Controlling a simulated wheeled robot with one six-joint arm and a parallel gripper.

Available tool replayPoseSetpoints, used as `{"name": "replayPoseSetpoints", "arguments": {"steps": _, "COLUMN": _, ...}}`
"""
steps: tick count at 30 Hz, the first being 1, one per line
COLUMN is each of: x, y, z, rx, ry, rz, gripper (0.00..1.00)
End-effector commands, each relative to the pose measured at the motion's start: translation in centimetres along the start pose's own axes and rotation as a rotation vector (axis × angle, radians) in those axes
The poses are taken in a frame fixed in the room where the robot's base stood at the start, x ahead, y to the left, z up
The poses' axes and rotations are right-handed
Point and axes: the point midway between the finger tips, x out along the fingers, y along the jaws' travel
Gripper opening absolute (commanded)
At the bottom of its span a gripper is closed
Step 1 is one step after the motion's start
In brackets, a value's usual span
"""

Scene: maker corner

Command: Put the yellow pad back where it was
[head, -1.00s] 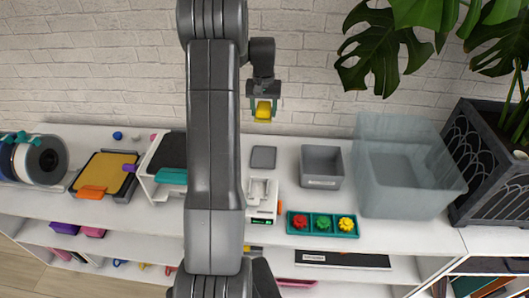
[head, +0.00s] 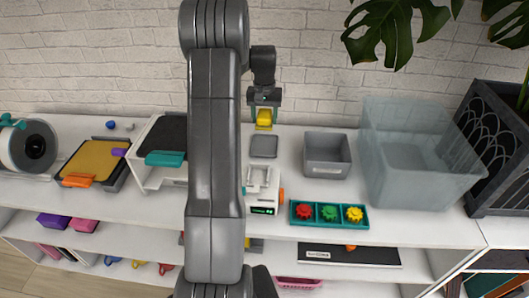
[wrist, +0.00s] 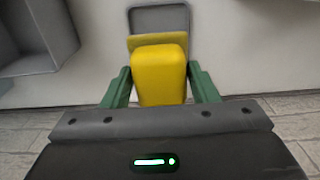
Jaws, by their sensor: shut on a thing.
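My gripper (head: 264,113) is shut on the yellow pad (head: 264,119) and holds it up near the wall, behind the shelf top. In the wrist view the yellow pad (wrist: 160,75) sits between the green fingers of my gripper (wrist: 160,88), with a flatter, darker yellow part at its far end. A small grey square tray (head: 263,146) with a raised rim lies on the shelf top just in front of the pad. The tray also shows in the wrist view (wrist: 160,20), beyond the pad and partly hidden by it. The tray looks empty, and the pad appears apart from it.
A grey bin (head: 327,168) stands right of the tray, with a large clear tub (head: 420,185) beyond it. A white device (head: 262,199) with a green display and a teal tray (head: 328,224) of coloured knobs stand in front. A white stand (head: 150,176) is left.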

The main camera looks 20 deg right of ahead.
Motion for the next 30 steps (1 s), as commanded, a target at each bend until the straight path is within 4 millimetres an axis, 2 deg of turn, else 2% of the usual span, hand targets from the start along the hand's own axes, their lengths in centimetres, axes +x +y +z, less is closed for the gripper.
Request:
{"name": "replayPoseSetpoints", "arguments": {"steps": 9, "x": 5.0, "y": 0.0, "z": 0.1, "rx": 0.0, "ry": -0.005, "rz": 0.0, "gripper": 0.32}}
{"name": "replayPoseSetpoints", "arguments": {"steps": 17, "x": 7.3, "y": 0.0, "z": 0.0, "rx": 0.0, "ry": -0.002, "rz": 0.0, "gripper": 0.32}}
{"name": "replayPoseSetpoints", "arguments": {"steps": 22, "x": 9.7, "y": 0.0, "z": 0.1, "rx": 0.0, "ry": -0.003, "rz": 0.0, "gripper": 0.32}}
{"name": "replayPoseSetpoints", "arguments": {"steps": 30, "x": 10.2, "y": 0.0, "z": 0.0, "rx": 0.0, "ry": 0.0, "rz": 0.0, "gripper": 0.32}}
